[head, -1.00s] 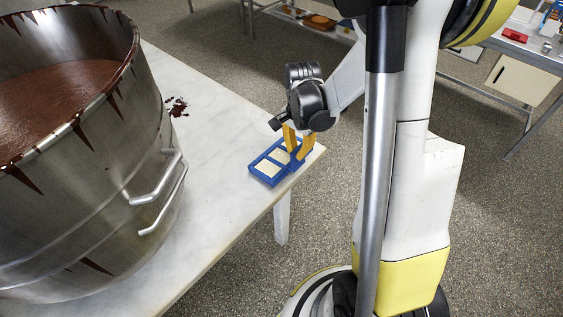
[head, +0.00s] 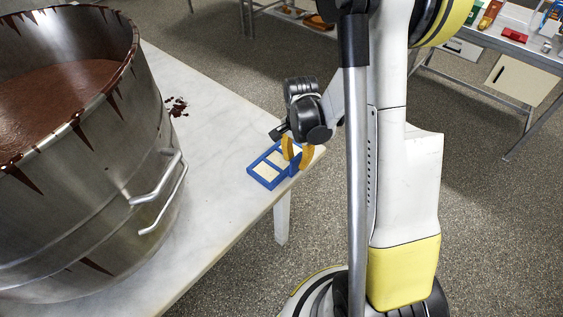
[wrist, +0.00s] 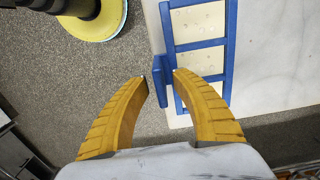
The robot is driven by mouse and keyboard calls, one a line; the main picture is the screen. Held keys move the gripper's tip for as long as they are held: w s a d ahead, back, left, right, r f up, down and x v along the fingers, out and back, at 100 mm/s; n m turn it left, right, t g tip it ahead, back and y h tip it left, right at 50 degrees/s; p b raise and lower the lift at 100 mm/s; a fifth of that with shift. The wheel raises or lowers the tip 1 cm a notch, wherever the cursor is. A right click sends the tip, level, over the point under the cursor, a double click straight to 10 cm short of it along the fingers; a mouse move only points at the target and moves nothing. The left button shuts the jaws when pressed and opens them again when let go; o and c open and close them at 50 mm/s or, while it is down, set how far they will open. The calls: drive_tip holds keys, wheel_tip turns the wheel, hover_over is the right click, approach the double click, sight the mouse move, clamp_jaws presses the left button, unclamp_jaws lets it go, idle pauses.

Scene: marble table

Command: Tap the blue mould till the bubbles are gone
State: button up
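The blue mould (head: 258,180) lies at the right corner of the marble table, with pale cream filling in its compartments. In the wrist view the mould (wrist: 228,45) is at the upper right, and a few small specks show on the filling. Its blue handle tab (wrist: 161,82) sticks out toward my gripper (wrist: 160,78). My yellow fingers are spread on either side of the tab, with a visible gap at the left finger. In the head view my gripper (head: 297,154) is low at the mould's right end and hides part of it.
A large steel pot (head: 90,190) of brown liquid, with side handles, stands on the left of the marble table (head: 220,215). The table edge is close to the mould. Another bench (head: 520,45) is at the upper right.

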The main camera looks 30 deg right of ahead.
wheel_tip(320, 180, up, 12)
idle(0.7)
drive_tip(key=shift+s, duration=0.1)
